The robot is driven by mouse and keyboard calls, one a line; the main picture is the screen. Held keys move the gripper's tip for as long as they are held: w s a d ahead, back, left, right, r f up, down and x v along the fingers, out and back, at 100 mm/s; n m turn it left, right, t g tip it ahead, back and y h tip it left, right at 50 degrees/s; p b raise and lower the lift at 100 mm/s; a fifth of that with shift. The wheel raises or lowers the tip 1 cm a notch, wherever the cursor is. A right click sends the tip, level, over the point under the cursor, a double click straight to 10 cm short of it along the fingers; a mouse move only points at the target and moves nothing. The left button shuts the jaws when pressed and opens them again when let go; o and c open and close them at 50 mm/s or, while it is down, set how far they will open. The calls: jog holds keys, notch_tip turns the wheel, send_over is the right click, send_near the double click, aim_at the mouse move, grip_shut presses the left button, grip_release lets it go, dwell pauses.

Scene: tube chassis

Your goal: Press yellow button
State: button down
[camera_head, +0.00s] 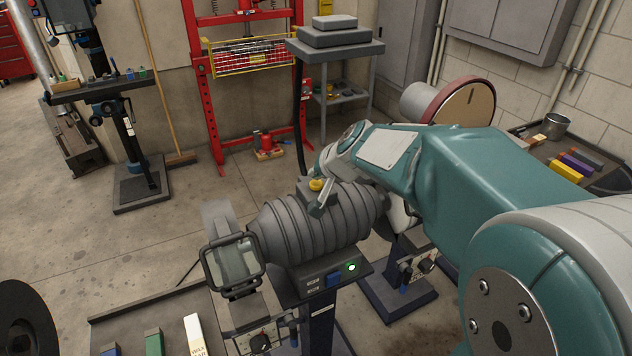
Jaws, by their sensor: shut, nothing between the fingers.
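A small yellow button (316,184) shows on top of the grey ribbed machine (290,232) in the middle of the view. My teal arm reaches in from the right. My gripper (317,208) is shut and empty. It points down just beside the button, on its right, in front of the ribbed body. I cannot tell whether the fingers touch the machine. Part of the button's mount is hidden behind my gripper.
A clear guard (233,264) stands at the machine's left end. A green light (351,267) glows on its front panel. A red press frame (215,100) stands behind, and a side table (590,150) at right holds coloured blocks. Open floor lies at left.

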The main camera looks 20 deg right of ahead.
aim_at(317, 184)
jog(key=shift+r, duration=3)
jog(key=shift+s, duration=0.1)
jog(key=s+f+n+g+h, duration=0.1)
jog(key=s+f+n, duration=0.1)
jog(key=s, duration=1.1)
jog(key=s+f+n+g+h, duration=0.1)
jog(key=s+f+n+g, duration=0.1)
jog(key=s, duration=1.1)
notch_tip(317, 184, down, 2)
jog(key=shift+s+f+n+h, duration=0.2)
jog(key=shift+n+h, duration=0.1)
jog(key=shift+n, duration=0.5)
